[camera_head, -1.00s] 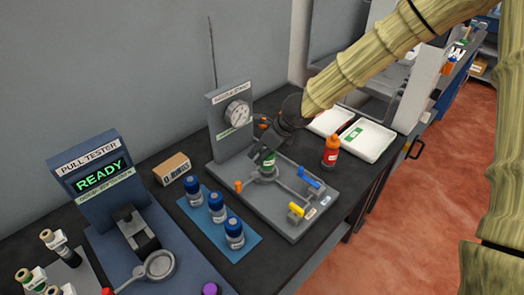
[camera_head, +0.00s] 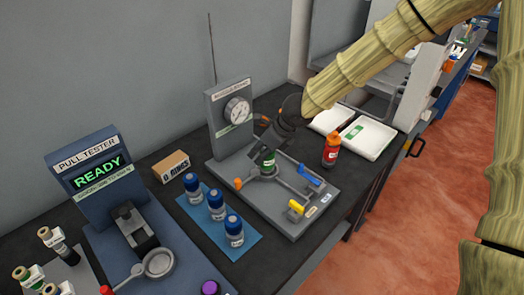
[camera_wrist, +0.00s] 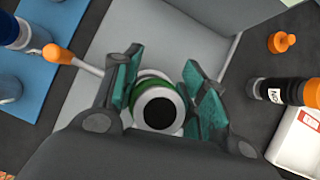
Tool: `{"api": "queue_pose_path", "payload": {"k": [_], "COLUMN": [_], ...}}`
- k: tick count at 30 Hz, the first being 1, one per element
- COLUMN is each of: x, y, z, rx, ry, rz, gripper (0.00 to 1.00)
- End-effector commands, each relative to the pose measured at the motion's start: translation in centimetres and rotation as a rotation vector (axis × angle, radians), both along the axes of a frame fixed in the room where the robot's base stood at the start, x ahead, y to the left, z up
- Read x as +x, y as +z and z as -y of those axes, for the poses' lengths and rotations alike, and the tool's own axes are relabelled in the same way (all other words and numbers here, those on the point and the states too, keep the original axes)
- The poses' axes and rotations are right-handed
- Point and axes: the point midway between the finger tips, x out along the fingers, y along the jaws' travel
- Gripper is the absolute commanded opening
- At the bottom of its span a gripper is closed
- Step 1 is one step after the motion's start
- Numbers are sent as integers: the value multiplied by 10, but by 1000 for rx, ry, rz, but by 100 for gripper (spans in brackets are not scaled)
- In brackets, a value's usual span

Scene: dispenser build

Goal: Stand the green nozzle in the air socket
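The green nozzle (camera_head: 268,160) is upright over the round air socket (camera_head: 266,172) on the grey test stand's base. In the wrist view, the nozzle (camera_wrist: 158,106) shows end-on, with a green band, a pale collar and a dark bore. My gripper (camera_head: 268,152) points down from above. In the wrist view, its teal finger pads (camera_wrist: 165,90) stand close against both sides of the nozzle, and it looks shut on it. The nozzle's lower end is hidden, so I cannot tell how deeply it sits in the socket.
The stand has a gauge (camera_head: 237,110) behind and orange (camera_head: 238,183), blue (camera_head: 309,175) and yellow (camera_head: 296,207) levers around. Blue-capped bottles (camera_head: 216,205) and the pull tester (camera_head: 95,185) are left.

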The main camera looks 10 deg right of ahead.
Motion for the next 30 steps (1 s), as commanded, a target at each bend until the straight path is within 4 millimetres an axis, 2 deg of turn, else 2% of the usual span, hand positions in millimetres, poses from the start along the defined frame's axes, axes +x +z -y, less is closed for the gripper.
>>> {"api": "queue_pose_path", "payload": {"k": [11, 30], "x": [-1, -14], "y": [1, 35], "z": [1, 14], "rx": [0, 0], "ry": [-1, -2], "rz": [-1, -1], "gripper": [50, 50]}}
